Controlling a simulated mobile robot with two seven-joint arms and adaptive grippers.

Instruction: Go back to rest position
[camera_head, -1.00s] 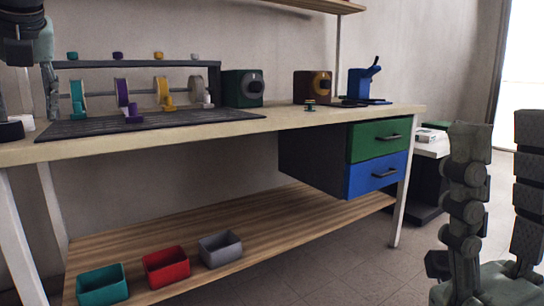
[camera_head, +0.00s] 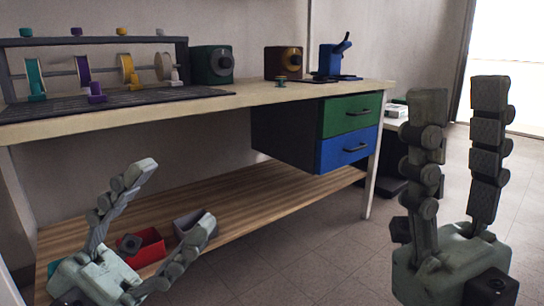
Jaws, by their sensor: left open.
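My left gripper (camera_head: 172,197) is at the lower left, in front of the lower wooden shelf. Its two fingers are spread wide and nothing is between them. It covers part of the red bin (camera_head: 146,248) and the grey bin (camera_head: 187,224), and most of the teal bin (camera_head: 53,269). My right gripper (camera_head: 459,97) is at the right, fingers pointing up, apart and roughly parallel, with nothing between them. It stands in front of the floor, clear of the workbench.
The workbench (camera_head: 290,96) carries a spool rack (camera_head: 100,42) with coloured spools, a green machine (camera_head: 211,64), a brown one (camera_head: 282,62) and a blue one (camera_head: 331,58). Green (camera_head: 340,115) and blue (camera_head: 335,153) drawers are closed. Floor (camera_head: 300,240) between the grippers is clear.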

